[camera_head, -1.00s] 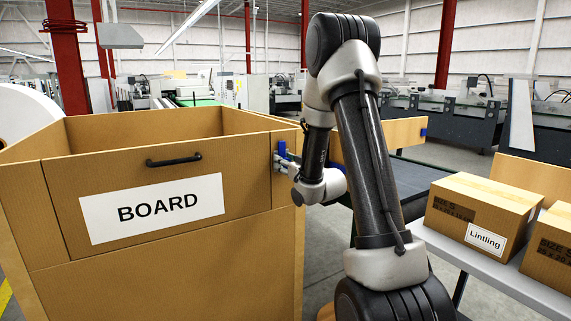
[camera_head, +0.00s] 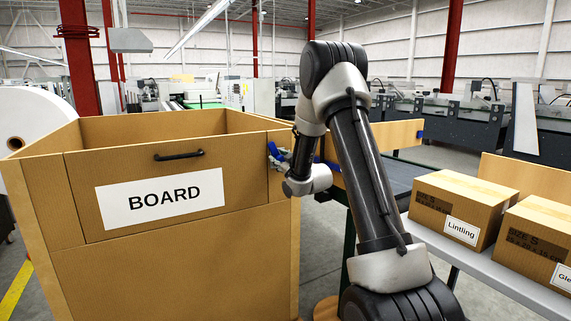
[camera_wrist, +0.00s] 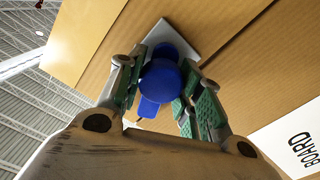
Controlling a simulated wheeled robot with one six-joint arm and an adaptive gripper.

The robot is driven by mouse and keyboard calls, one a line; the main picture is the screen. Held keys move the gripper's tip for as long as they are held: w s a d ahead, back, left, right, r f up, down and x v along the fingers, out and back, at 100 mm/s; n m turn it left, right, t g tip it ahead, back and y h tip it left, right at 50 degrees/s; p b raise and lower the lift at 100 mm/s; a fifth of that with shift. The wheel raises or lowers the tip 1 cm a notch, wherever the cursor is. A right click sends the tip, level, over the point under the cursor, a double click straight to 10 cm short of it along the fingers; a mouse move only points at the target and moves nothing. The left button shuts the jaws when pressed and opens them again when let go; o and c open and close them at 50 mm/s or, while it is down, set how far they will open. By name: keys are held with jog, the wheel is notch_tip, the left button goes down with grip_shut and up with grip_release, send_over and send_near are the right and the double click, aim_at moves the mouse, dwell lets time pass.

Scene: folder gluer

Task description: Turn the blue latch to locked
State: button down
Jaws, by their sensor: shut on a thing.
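The blue latch (camera_head: 273,151) is on the right end of the front face of the large brown bin (camera_head: 180,270) labelled BOARD. In the head view it is small, partly hidden by my gripper (camera_head: 282,158), and looks tilted, its top leaning left. In the wrist view the blue latch (camera_wrist: 160,82) has a round knob and a short lever, in front of a pale plate (camera_wrist: 176,38) on the cardboard-coloured panel. My gripper (camera_wrist: 160,85) is shut on it, with a green-padded finger on either side. Any lock marking cannot be seen.
A black handle (camera_head: 179,155) and the BOARD label (camera_head: 160,197) are on the bin front, left of the latch. A table (camera_head: 480,262) with cartons (camera_head: 461,208) stands at right. A dark conveyor (camera_head: 395,172) runs behind my arm.

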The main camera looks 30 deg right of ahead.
jog(key=n, duration=0.6)
jog(key=shift+a+n, duration=0.1)
jog(key=shift+n, duration=0.2)
jog(key=n, duration=0.6)
jog(key=shift+f, duration=0.2)
jog(key=shift+n, duration=0.3)
jog(key=c, duration=1)
grip_release()
jog(key=shift+a, duration=0.1)
jog(key=shift+o, duration=0.2)
jog(key=s, duration=1.2)
jog(key=shift+d, duration=0.25)
